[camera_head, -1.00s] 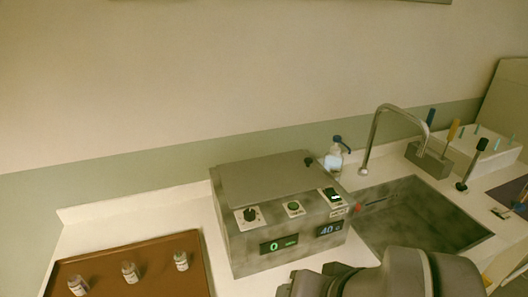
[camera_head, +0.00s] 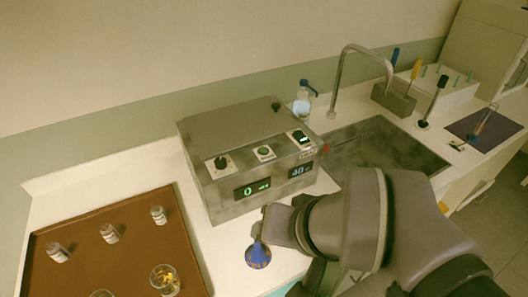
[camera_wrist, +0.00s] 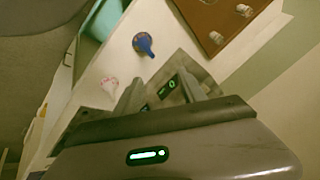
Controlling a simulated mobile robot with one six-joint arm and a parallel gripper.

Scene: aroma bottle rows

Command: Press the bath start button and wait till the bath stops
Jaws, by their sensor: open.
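The bath (camera_head: 235,150) is a grey metal box with a closed lid on the white counter. Its sloped front has a black knob (camera_head: 221,162), a round green button (camera_head: 264,152) and a black switch (camera_head: 300,137). Two lit displays are below them: a green one reading 0 (camera_head: 252,188) and a blue one reading 40 (camera_head: 300,170). In the wrist view the bath (camera_wrist: 178,88) is partly hidden behind my gripper. My gripper (camera_wrist: 160,82) is open and empty, its fingers apart in front of the bath. In the head view its fingertips cannot be made out.
A brown tray (camera_head: 130,240) with several small jars lies left. A sink (camera_head: 390,150) with a tap (camera_head: 338,75), a wash bottle (camera_head: 303,100) and a tool block (camera_head: 393,97) are right.

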